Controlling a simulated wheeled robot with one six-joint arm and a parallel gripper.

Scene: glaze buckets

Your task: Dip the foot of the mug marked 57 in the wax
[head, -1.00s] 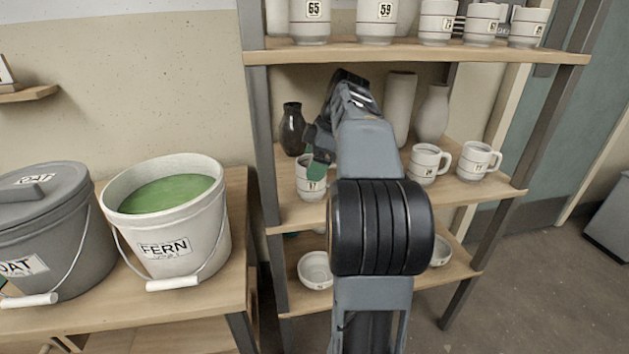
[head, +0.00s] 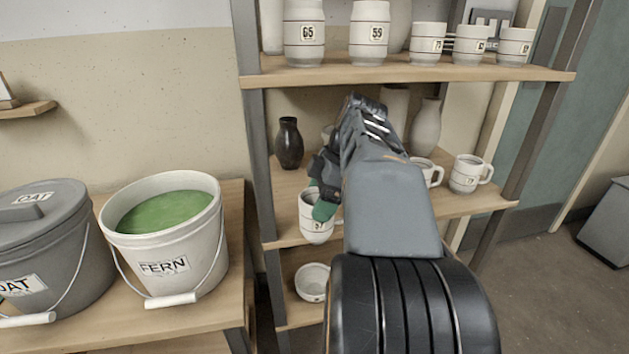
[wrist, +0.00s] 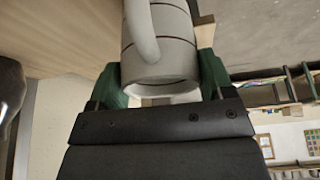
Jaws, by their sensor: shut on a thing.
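The mug marked 57 (head: 316,224) is white with thin dark bands and a small number tag, which is partly covered by a green fingertip. My gripper (head: 322,204) is shut on it at the front edge of the middle shelf. In the wrist view the mug (wrist: 160,45) sits between the two green fingers of my gripper (wrist: 162,80), with its handle toward the left. I cannot tell whether the mug touches the shelf. No wax container can be made out in these frames.
A bucket labelled FERN (head: 165,240) holds green glaze; a lidded grey OAT bucket (head: 45,250) stands beside it. Other mugs (head: 466,174) and a dark vase (head: 289,145) share the middle shelf (head: 285,225). A white bowl (head: 311,280) sits below. Jars (head: 305,35) stand on top.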

